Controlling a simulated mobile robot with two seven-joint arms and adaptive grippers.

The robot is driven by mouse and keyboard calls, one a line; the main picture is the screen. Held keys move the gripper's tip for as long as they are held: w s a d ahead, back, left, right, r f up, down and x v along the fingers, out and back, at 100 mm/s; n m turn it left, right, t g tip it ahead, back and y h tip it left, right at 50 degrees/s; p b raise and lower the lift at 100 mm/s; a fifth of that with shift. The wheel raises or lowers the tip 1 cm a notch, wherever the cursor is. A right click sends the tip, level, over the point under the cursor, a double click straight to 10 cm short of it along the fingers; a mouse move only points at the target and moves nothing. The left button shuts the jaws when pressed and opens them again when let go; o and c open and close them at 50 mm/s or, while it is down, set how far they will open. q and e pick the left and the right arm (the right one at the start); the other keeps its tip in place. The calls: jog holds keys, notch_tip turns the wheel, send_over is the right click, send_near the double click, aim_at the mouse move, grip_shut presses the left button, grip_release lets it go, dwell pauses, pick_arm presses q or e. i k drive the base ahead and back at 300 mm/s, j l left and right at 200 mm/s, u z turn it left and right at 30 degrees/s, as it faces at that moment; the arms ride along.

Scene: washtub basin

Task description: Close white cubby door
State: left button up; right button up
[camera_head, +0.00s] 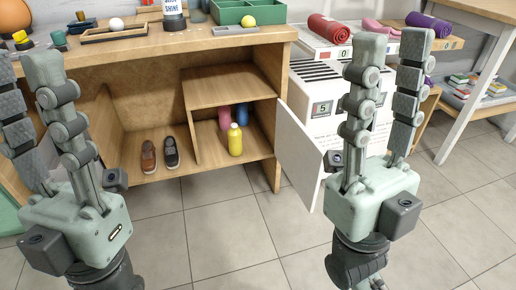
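The white cubby door (301,154) stands swung wide open at the right side of the wooden cubby (275,172). Its free edge reaches toward me, beside my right gripper. My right gripper (391,50) is open, its fingers pointing up and apart with nothing between them. Its body is just right of the door's free edge and covers part of the view there; I cannot tell whether they touch. My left gripper (28,75) is at the left, also open and empty, in front of the cubby's left part.
Inside the cubby are a pair of shoes (160,154), a yellow bottle (235,140) and pink and blue items. A white cabinet (325,118) with rolled mats stands behind the door. A white-legged table (470,95) is at the right. The tiled floor in the middle is clear.

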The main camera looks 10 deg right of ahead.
aim_at(299, 154)
jog(key=i+l+u, duration=0.1)
jog(key=l+u, duration=0.25)
jog(key=l, duration=0.2)
jog(key=l+u, duration=0.35)
jog(key=l, duration=0.15)
jog(key=l+u, duration=0.15)
jog(key=l, duration=1)
jog(key=i+l, duration=0.35)
jog(key=k+l+u, duration=0.1)
